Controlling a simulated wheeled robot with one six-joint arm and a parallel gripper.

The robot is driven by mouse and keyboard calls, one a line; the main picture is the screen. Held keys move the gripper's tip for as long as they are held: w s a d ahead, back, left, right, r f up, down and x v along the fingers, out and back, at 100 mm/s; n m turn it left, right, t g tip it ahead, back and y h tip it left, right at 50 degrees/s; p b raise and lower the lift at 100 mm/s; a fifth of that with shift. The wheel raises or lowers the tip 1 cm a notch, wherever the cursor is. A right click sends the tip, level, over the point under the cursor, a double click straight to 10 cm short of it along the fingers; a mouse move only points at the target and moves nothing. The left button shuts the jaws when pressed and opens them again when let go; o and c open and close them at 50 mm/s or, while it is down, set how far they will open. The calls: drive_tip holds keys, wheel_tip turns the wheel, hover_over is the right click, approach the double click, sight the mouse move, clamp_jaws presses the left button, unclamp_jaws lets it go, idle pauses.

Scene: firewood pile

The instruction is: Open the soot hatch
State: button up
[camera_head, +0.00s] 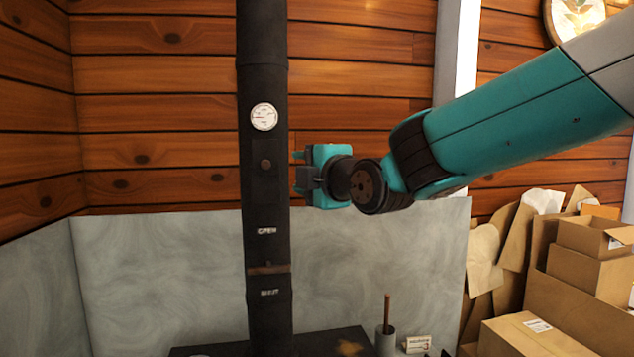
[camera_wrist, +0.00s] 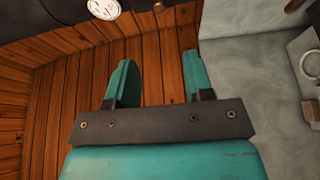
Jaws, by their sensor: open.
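A black stovepipe (camera_head: 264,200) runs up the wall in the head view. A small brown knob (camera_head: 265,164) sits on its front below the gauge; the knob also shows at the top edge of the wrist view (camera_wrist: 158,6). My gripper (camera_head: 300,169) is just right of the pipe in the head view, about level with the knob. In the wrist view its two teal fingers (camera_wrist: 157,78) are spread wide with nothing between them, and the knob lies beyond them.
A round white gauge (camera_head: 263,117) is above the knob. Lower on the pipe, a brown slider bar (camera_head: 268,269) sits between two white labels, the upper reading OPEN. A grey cup with a stick (camera_head: 386,340) stands at the base. Cardboard boxes (camera_head: 575,262) fill the right.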

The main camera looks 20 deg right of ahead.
drive_tip(key=shift+s+d, duration=0.25)
drive_tip(key=shift+s, duration=0.9)
drive_tip(key=s+a+f+m+g+y, duration=0.1)
drive_tip(key=s+a+f+m+g, duration=0.25)
drive_tip(key=f, duration=0.25)
drive_tip(key=s+a+f+m+g+y, duration=0.1)
drive_tip(key=s+a+f+m+g, duration=0.15)
drive_tip(key=s+f+g, duration=0.35)
drive_tip(key=s+f+m+g, duration=0.3)
drive_tip(key=s+f+g, duration=0.1)
drive_tip(key=s, duration=0.4)
drive_tip(key=s+f+m+g+h, duration=0.1)
drive_tip(key=s+f+m+g, duration=0.3)
drive_tip(key=s+f, duration=0.2)
drive_tip(key=shift+s+a, duration=0.35)
drive_tip(key=shift+s, duration=0.8)
drive_tip(key=shift+f, duration=0.1)
drive_tip(key=shift+c, duration=0.3)
